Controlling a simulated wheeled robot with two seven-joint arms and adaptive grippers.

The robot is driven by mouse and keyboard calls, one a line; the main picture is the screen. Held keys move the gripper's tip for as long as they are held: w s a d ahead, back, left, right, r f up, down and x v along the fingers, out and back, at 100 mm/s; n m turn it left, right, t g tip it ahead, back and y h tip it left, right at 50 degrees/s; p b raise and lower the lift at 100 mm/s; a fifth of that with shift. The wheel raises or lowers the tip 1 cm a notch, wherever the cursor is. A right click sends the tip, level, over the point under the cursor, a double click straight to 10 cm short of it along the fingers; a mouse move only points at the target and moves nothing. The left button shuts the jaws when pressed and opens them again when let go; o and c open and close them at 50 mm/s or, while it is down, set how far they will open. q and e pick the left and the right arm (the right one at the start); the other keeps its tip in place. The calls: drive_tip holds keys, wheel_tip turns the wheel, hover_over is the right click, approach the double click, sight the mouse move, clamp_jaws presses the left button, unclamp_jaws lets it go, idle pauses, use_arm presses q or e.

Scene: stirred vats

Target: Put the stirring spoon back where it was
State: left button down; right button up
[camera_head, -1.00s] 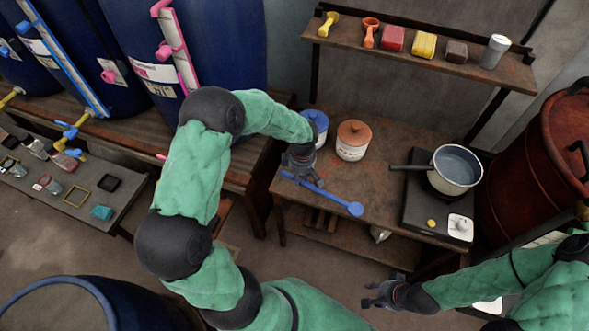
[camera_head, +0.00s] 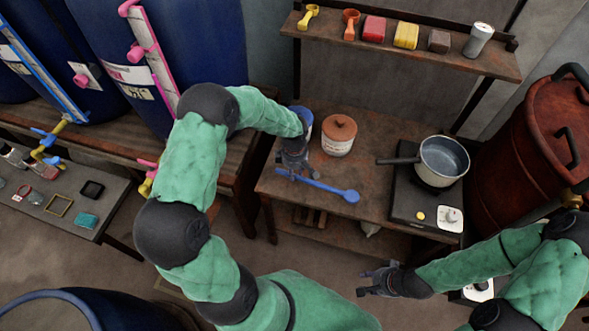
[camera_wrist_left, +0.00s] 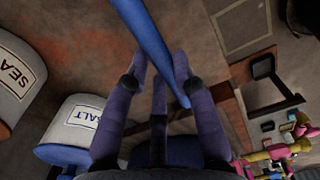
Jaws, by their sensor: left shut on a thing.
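The stirring spoon (camera_head: 327,187) is blue and long-handled, with its round bowl pointing right. My left gripper (camera_head: 293,174) is shut on its handle, over the front left part of the wooden table (camera_head: 375,135). In the left wrist view the spoon's handle (camera_wrist_left: 148,42) passes between the fingers (camera_wrist_left: 160,72). I cannot tell whether the spoon touches the table. The pot (camera_head: 443,160) stands on the hot plate (camera_head: 408,196) to the right. My right gripper (camera_head: 368,281) is open and empty, in front of the table.
A jar with a brown lid (camera_head: 339,136) stands behind the spoon. A blue-lidded jar (camera_head: 302,118) is partly hidden by my left arm. A shelf (camera_head: 400,45) with scoops and blocks is above. A red drum (camera_head: 530,140) stands right of the table. Table between jar and hot plate is clear.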

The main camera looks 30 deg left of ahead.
sight(295, 184)
use_arm(q)
wheel_tip(295, 184, down, 2)
drive_tip(key=shift+f+b, duration=0.25)
drive_tip(key=shift+b, duration=0.25)
drive_tip(key=shift+f+b, duration=1.3)
drive_tip(key=shift+f, duration=0.1)
drive_tip(key=shift+f+b, duration=0.3)
drive_tip(key=shift+b, duration=0.2)
drive_tip(key=c, duration=0.9)
unclamp_jaws()
drive_tip(key=shift+c, duration=0.2)
wheel_tip(295, 184, up, 12)
drive_tip(key=shift+r, duration=0.1)
